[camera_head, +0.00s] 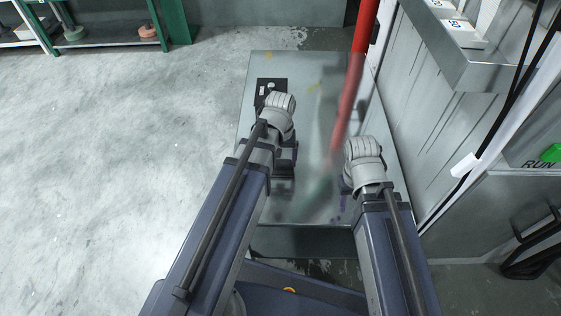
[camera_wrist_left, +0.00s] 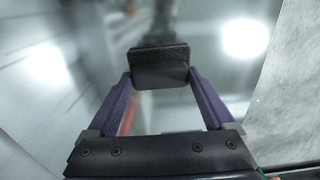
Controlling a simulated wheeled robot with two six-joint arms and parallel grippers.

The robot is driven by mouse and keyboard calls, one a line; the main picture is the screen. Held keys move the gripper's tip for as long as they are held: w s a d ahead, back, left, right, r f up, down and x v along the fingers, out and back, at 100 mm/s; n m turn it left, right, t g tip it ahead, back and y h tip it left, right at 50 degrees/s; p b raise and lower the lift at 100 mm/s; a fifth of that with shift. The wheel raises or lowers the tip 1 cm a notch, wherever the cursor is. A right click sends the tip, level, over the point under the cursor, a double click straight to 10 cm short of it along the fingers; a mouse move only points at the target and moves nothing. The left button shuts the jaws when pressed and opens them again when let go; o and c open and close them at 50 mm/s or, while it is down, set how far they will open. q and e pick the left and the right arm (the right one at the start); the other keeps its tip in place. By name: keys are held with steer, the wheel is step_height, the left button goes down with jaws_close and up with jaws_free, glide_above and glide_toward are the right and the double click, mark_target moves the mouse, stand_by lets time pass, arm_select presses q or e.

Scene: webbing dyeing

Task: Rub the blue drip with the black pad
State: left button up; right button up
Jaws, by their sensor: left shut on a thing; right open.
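My left gripper (camera_wrist_left: 160,82) is shut on the black pad (camera_wrist_left: 160,66), a dark block between its purple fingers in the left wrist view. In the head view the left gripper (camera_head: 284,168) is over the left-middle part of the metal table (camera_head: 300,208); its wrist and arm hide the pad.
A black plate (camera_head: 264,84) with small pale items lies at the table's back left. Yellow marks (camera_head: 313,86) are on the tabletop. A red strip (camera_head: 360,65) comes down at the back right. A grey machine (camera_head: 420,110) stands along the right side. Open floor is at left.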

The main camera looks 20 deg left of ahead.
arm_select(q)
steer(key=shift+w+a+r, duration=0.1)
steer(key=shift+w+a, duration=0.1)
steer(key=shift+w, duration=0.55)
steer(key=shift+w+a, duration=0.15)
steer(key=shift+w, duration=0.55)
arm_select(e)
steer(key=shift+r, duration=0.15)
arm_select(q)
steer(key=shift+w+a, duration=0.25)
steer(key=shift+w, duration=0.55)
steer(key=shift+w+a, duration=0.2)
steer(key=shift+w, duration=0.55)
step_height(320, 180, up, 6)
steer(key=p, duration=0.6)
arm_select(e)
step_height(320, 180, up, 6)
steer(key=shift+f, duration=0.15)
